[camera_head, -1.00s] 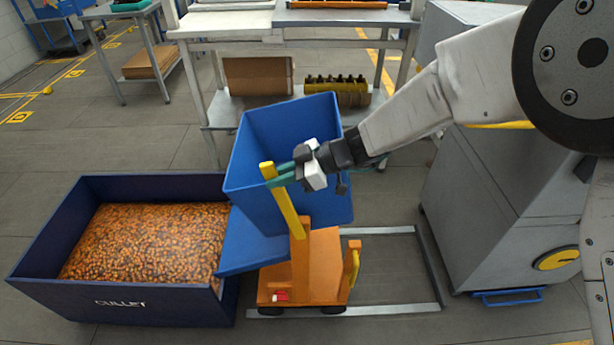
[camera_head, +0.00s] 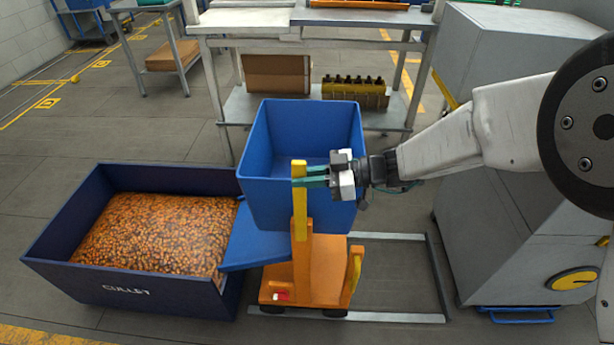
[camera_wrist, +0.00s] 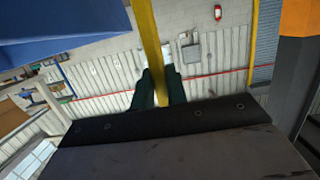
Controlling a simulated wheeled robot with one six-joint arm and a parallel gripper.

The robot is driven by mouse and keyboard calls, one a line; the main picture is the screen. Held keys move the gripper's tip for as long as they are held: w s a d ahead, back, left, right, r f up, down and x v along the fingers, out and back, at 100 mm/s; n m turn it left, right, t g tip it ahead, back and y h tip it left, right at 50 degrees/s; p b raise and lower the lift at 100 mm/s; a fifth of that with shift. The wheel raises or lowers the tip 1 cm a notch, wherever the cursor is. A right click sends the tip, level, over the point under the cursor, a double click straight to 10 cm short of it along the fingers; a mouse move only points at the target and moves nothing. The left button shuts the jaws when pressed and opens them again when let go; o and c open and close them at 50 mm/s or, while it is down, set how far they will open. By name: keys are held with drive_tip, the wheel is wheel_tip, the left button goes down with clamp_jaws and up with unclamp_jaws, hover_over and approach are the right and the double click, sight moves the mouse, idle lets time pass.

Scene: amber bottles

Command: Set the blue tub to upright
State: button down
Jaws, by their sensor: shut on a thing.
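The blue tub (camera_head: 290,208) sits on the orange wheeled cart (camera_head: 315,268) and looks nearly upright, its open top facing up. A blue chute (camera_head: 254,240) slopes from its lower left toward the cullet bin. A yellow lever (camera_head: 300,215) stands close to vertical in front of the tub. My gripper (camera_head: 308,177) is shut on the lever near its top. In the wrist view, the dark green fingers (camera_wrist: 160,90) close around the yellow lever (camera_wrist: 150,45), and a blue surface (camera_wrist: 65,30) shows at upper left.
A dark blue bin (camera_head: 130,290) marked CULLET, filled with amber pieces, stands left of the cart. A grey floor frame (camera_head: 400,317) surrounds the cart's right side. A grey cabinet (camera_head: 500,240) stands at right, and a workbench (camera_head: 320,18) behind.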

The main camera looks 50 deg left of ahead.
drive_tip(key=c, duration=1.4)
unclamp_jaws()
drive_tip(key=shift+w, duration=0.1)
drive_tip(key=v, duration=0.7)
drive_tip(key=shift+w+d, duration=0.25)
drive_tip(key=shift+w, duration=0.05)
drive_tip(key=shift+r, duration=0.1)
